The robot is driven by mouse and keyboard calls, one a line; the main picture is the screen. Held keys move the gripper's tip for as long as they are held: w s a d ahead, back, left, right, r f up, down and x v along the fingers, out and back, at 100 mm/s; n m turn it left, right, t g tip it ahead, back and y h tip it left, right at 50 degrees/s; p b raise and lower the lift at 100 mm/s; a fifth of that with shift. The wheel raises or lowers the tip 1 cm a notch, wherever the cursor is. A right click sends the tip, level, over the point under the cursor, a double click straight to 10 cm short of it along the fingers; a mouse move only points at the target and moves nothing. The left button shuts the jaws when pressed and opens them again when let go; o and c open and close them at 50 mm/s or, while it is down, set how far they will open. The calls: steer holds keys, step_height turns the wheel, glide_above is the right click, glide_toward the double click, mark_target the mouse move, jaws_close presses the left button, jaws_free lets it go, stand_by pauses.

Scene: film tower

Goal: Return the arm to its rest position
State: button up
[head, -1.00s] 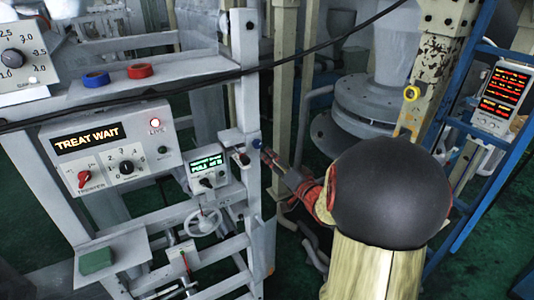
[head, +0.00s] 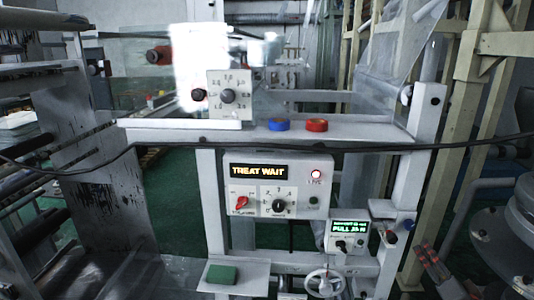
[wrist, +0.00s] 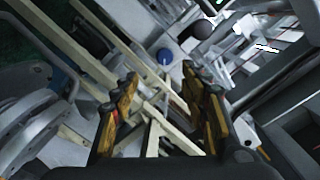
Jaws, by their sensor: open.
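My gripper (wrist: 160,88) is open in the wrist view, its two yellow-and-black fingers spread with nothing held between them. In the head view only the red and grey front of my gripper (head: 428,258) shows at the lower right; most of my arm is out of the picture. A round blue knob (wrist: 165,57) appears beyond the fingertips in the wrist view, apart from them. In the head view a blue knob (head: 408,224) sits on the right post of the grey machine frame, just above and left of my gripper.
The grey machine frame (head: 350,135) carries a control box (head: 320,165) reading TREAT WAIT, a small screen box (head: 350,228) and a handwheel (head: 325,283). A black cable (head: 400,146) crosses in front. Large round grey machinery (head: 510,220) stands at the right.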

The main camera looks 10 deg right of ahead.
steer(key=s+d+f+g+h, duration=0.3)
steer(key=s+d+f+g, duration=0.4)
steer(key=f, duration=0.4)
steer(key=s+a+f+n+g+b, duration=0.2)
steer(key=s+a+f+g+b, duration=0.25)
steer(key=s, duration=0.25)
steer(key=s+a+f+n+y+b, duration=0.1)
steer(key=a+f+n+y+b, duration=0.1)
steer(key=a+b, duration=0.5)
steer(key=s+a+f+n+y+b, duration=0.1)
steer(key=a+f+n+b, duration=0.3)
steer(key=a, duration=1.3)
steer(key=s+a+f+n+y+b, duration=0.2)
steer(key=a+f+n+y+b, duration=0.1)
steer(key=a+b, duration=0.8)
steer(key=shift+a+f+y, duration=0.6)
steer(key=shift+a, duration=0.3)
